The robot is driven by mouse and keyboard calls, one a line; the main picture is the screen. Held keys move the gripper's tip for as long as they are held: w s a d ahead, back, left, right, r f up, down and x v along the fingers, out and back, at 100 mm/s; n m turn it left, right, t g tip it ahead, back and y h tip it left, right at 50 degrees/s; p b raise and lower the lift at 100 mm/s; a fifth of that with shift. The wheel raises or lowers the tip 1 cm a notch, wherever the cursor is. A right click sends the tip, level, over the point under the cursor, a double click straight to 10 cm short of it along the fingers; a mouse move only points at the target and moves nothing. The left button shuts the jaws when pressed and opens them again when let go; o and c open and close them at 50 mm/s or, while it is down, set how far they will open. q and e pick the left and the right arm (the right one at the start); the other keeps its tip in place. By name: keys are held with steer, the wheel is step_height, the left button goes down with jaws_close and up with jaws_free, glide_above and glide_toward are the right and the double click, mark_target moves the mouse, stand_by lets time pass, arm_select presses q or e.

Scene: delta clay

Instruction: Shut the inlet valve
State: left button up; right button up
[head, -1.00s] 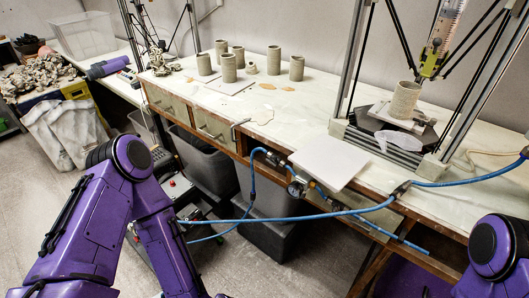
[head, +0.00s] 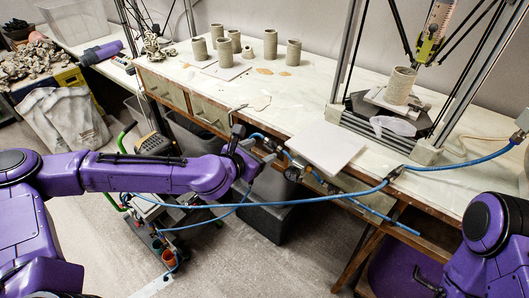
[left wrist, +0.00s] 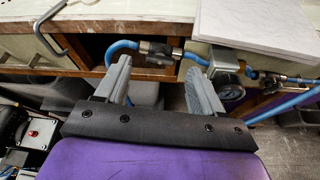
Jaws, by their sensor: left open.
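My left gripper (head: 264,152) is open at the front edge of the workbench, with nothing between its fingers. In the left wrist view the fingers (left wrist: 160,75) point at the blue air line. A metal valve fitting (left wrist: 157,50) on that line lies just beyond and between the fingertips, apart from them as far as I can see. A regulator with a round gauge (left wrist: 230,92) is right of the right finger. A second fitting (left wrist: 270,79) follows further right. I cannot tell which fitting is the inlet valve, nor its handle position. My right gripper is out of view.
A white board (head: 325,147) lies over the bench edge above the regulator. A blue hose (head: 300,200) loops across in front of the bench. A bent metal handle (left wrist: 50,30) sticks out left of the fingers. Clay cylinders (head: 270,45) stand further back.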

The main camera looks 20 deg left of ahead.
mark_target(269, 147)
arm_select(q)
steer(key=shift+x, duration=1.45)
steer(key=shift+c, duration=0.3)
steer(key=c, duration=1)
